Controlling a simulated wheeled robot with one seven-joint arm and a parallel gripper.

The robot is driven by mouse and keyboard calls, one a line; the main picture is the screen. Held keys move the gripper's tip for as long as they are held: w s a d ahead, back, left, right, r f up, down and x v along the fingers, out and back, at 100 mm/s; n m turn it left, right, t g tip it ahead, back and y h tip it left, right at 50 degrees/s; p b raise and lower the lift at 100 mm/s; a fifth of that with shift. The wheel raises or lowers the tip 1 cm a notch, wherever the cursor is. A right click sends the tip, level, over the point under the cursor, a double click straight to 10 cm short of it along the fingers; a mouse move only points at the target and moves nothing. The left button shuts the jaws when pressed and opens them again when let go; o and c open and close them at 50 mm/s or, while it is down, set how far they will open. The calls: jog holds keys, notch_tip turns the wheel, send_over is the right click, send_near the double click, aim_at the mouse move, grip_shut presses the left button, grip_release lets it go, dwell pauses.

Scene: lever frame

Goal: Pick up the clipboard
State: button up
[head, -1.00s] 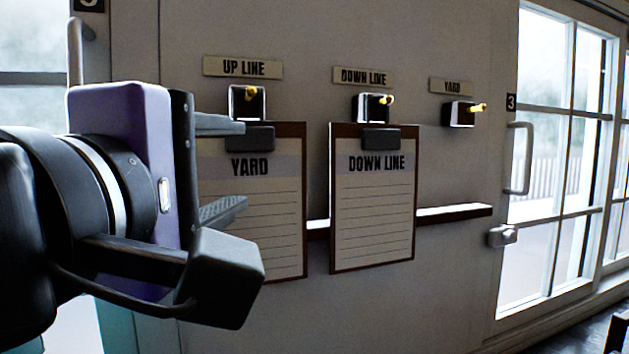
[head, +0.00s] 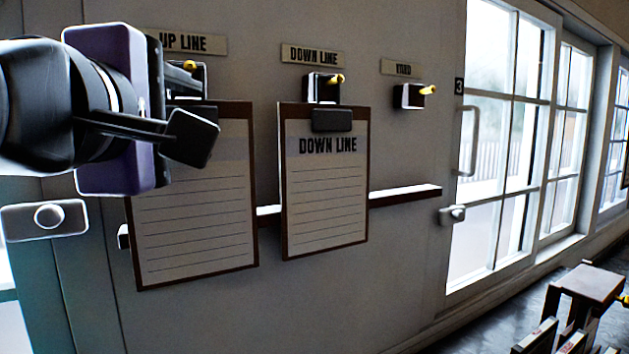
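Two brown clipboards with lined white sheets hang on the wall. The left clipboard (head: 195,220) hangs below the UP LINE sign, with its upper left part and heading hidden behind my gripper. The right clipboard (head: 325,195) is headed DOWN LINE, with a dark clip at its top, and hangs from the peg under the DOWN LINE sign. My gripper (head: 188,112) is at the upper left, in front of the top of the left clipboard.
Yellow-tipped pegs stick out under the UP LINE (head: 189,67), DOWN LINE (head: 337,79) and YARD (head: 428,90) signs; the YARD peg is empty. A narrow ledge (head: 405,195) runs behind the boards. A glazed door (head: 497,150) is at right, and a lever frame (head: 590,285) at lower right.

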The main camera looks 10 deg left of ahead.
grip_shut()
jog(key=shift+s+d+r, duration=0.1)
